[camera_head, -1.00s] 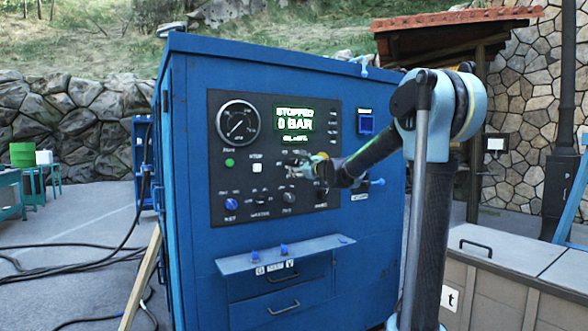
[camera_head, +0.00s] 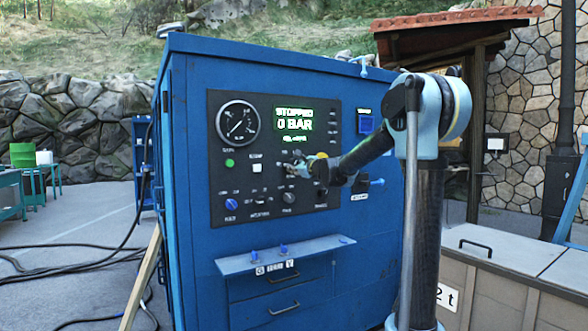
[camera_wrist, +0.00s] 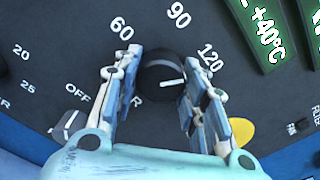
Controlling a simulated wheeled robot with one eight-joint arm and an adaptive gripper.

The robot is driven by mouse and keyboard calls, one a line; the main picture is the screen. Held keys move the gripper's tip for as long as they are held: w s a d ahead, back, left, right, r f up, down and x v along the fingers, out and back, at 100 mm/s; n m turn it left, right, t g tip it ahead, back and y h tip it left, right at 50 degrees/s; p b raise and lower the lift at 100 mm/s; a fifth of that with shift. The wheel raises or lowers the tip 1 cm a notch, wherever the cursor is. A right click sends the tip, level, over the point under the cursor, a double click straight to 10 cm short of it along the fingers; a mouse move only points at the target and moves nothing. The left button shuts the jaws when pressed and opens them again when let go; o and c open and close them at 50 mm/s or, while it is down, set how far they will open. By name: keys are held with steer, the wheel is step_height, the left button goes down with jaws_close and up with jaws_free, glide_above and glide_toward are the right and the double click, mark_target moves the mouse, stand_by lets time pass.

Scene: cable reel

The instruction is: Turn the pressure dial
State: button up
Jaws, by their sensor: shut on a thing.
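The pressure dial (camera_wrist: 162,72) is a round black knob on the dark control panel (camera_head: 222,190), marked OFF, 60, 90 and 120 around it. Its white pointer line points right in the wrist view, towards the 120 side. My gripper (camera_wrist: 160,78) is shut on the dial, with one finger on its left and one on its right. In the head view my gripper (camera_head: 300,166) is at the middle right of the panel and hides the dial. The green display (camera_head: 293,120) reads STOPPED and 0 BAR.
The panel is on a blue cabinet (camera_head: 190,260). A gauge (camera_head: 237,122), green button (camera_head: 229,163), white button (camera_head: 257,168), blue knob (camera_head: 231,204) and grey knob (camera_head: 289,198) lie near my gripper. A small shelf (camera_head: 330,242) juts out below.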

steer(key=shift+a+n, duration=0.1)
steer(key=shift+n, duration=0.3)
steer(key=n, duration=0.4)
steer(key=shift+s+n, duration=0.1)
steer(key=shift+n, duration=0.2)
steer(key=n, duration=0.6)
steer(key=shift+f, duration=0.1)
steer(key=shift+n, duration=0.3)
